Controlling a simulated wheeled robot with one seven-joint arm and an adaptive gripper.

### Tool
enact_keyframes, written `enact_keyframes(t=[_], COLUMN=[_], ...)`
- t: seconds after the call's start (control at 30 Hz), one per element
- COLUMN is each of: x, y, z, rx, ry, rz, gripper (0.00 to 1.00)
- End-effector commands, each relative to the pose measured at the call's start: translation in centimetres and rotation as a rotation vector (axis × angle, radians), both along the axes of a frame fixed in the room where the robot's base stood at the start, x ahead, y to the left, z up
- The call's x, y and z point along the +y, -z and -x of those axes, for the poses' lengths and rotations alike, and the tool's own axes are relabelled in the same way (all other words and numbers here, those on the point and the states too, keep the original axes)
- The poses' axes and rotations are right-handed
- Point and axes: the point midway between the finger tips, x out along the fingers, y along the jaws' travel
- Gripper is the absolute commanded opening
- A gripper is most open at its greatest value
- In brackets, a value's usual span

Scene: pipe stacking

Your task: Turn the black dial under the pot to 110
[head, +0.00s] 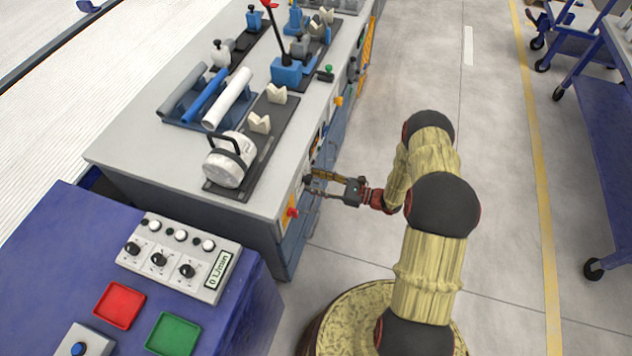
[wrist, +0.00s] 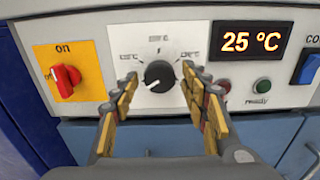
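The black dial (wrist: 158,76) sits on a white panel on the front of the grey workbench, with scale markings around it. Its white pointer line points to the lower left. My gripper (wrist: 160,90) is open, with one finger on each side of the dial; I cannot tell whether either finger touches it. In the head view my gripper (head: 322,187) is at the bench's front face, and the dial is hidden there. The pot (head: 229,160), a white drum with a black handle, lies on the bench top above. The display (wrist: 252,42) reads 25 °C.
A red switch (wrist: 65,80) on a yellow plate marked "on" is left of the dial. A blue control desk (head: 60,240) stands at lower left.

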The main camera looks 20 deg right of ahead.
Motion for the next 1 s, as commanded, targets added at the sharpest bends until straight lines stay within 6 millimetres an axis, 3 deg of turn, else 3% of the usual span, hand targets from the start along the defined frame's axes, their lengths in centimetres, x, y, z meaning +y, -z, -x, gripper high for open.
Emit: enact_keyframes(t=[0.67,1.0], x=[-0.01,-0.03], y=[0.02,0.00], z=[0.01,0.00], rx=[0.000,0.044], ry=[0.000,0.000], rz=[0.000,-0.032], gripper=[0.05,0.05])
